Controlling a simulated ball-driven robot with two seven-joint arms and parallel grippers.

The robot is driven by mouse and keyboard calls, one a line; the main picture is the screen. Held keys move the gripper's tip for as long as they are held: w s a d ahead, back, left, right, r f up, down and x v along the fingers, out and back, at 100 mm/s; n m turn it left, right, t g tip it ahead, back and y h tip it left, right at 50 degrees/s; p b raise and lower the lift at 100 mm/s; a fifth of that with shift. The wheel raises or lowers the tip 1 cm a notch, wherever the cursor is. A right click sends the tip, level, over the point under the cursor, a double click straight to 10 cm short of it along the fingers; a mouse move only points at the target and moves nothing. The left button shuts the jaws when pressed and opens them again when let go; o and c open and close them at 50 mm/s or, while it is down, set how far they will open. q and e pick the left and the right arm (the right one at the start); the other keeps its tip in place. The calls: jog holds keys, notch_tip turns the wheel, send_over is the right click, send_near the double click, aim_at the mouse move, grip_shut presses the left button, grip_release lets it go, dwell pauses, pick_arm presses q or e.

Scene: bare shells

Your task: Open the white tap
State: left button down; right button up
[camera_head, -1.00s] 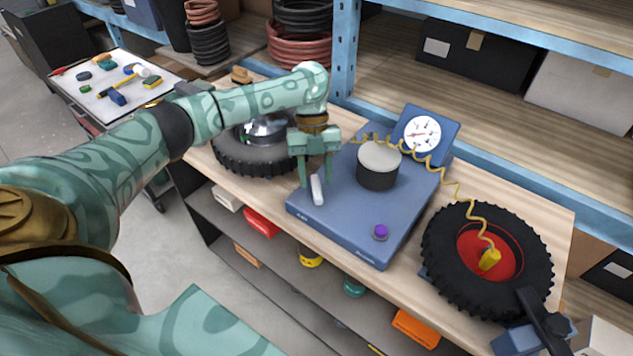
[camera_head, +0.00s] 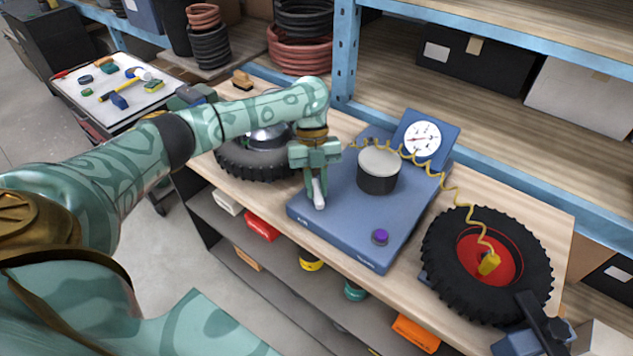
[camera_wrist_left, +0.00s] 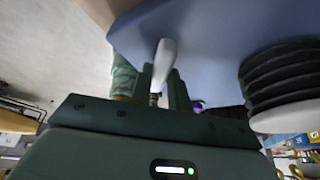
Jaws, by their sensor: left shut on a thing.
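The white tap (camera_head: 319,196) is a small white lever on the left part of the blue machine's top (camera_head: 345,215). It also shows in the left wrist view (camera_wrist_left: 165,60), pointing away from between the fingers. My left gripper (camera_head: 315,184) reaches down from above and is shut on the tap, with its fingers (camera_wrist_left: 161,88) on either side of it. The tap's base is hidden by the fingers. My right gripper does not show.
A dark cylinder with a pale top (camera_head: 379,168), a purple knob (camera_head: 380,237) and a dial gauge (camera_head: 423,138) are on the machine. A yellow coiled hose (camera_head: 450,185) runs to a tyre with a red rim (camera_head: 452,262). Another tyre (camera_head: 255,165) lies behind my left forearm.

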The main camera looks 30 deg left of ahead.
pick_arm(q)
jog(key=n+p, duration=0.1)
jog(key=p, duration=0.1)
jog(key=n+t+p, duration=0.1)
jog(key=n+p, duration=0.1)
jog(key=n+h+p, duration=0.1)
jog(key=n+p, duration=0.1)
jog(key=p, duration=0.1)
jog(key=shift+s+a+r+t, duration=0.1)
jog(key=shift+s+r+t, duration=0.05)
jog(key=shift+r+t, duration=0.15)
jog(key=shift+f+n+t+h+p, duration=0.15)
jog(key=shift+n+t+p, duration=0.15)
jog(key=shift+n+p, duration=0.55)
jog(key=shift+f+n+t+h+p, duration=0.15)
jog(key=shift+n+t+p, duration=0.15)
jog(key=shift+n+p, duration=0.55)
jog(key=c, duration=1.3)
grip_release()
jog(key=v, duration=1.1)
jog(key=p+v, duration=0.1)
jog(key=v, duration=0.4)
jog(key=shift+s+r, duration=0.1)
jog(key=shift+r, duration=0.15)
